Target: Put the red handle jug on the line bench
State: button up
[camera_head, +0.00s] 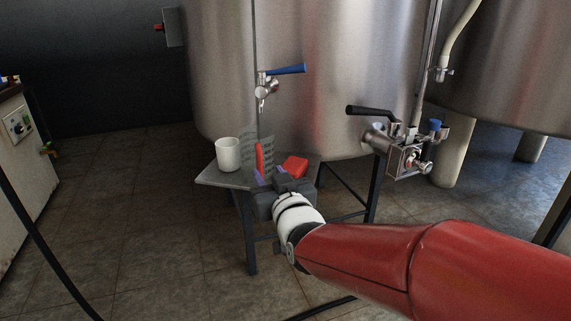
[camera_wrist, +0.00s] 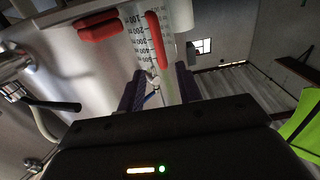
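The clear jug (camera_head: 249,143) with measuring marks stands on a small grey stand (camera_head: 215,179) under the tank tap. Its upright red handle (camera_head: 259,158) faces my gripper. In the wrist view the marked jug wall (camera_wrist: 140,33) and red handle (camera_wrist: 157,40) show just beyond the fingertips. My gripper (camera_head: 269,175) is open, its two purple fingers apart, close in front of the handle. In the wrist view the gap between the fingers (camera_wrist: 159,78) looks empty. I cannot tell whether a finger touches the handle. No surface is clearly identifiable as the line bench.
A blue-handled tap (camera_head: 267,85) hangs above. A black-handled valve (camera_head: 385,130) juts out at right. A pale cabinet (camera_head: 22,150) stands at far left, with open floor between.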

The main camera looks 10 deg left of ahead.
aim_at(260, 164)
jog(key=p+x, duration=0.1)
jog(key=x, duration=0.6)
jog(key=shift+w+a+f, duration=0.15)
jog(key=shift+a+f, duration=0.05)
jog(key=shift+a, duration=0.1)
grip_shut()
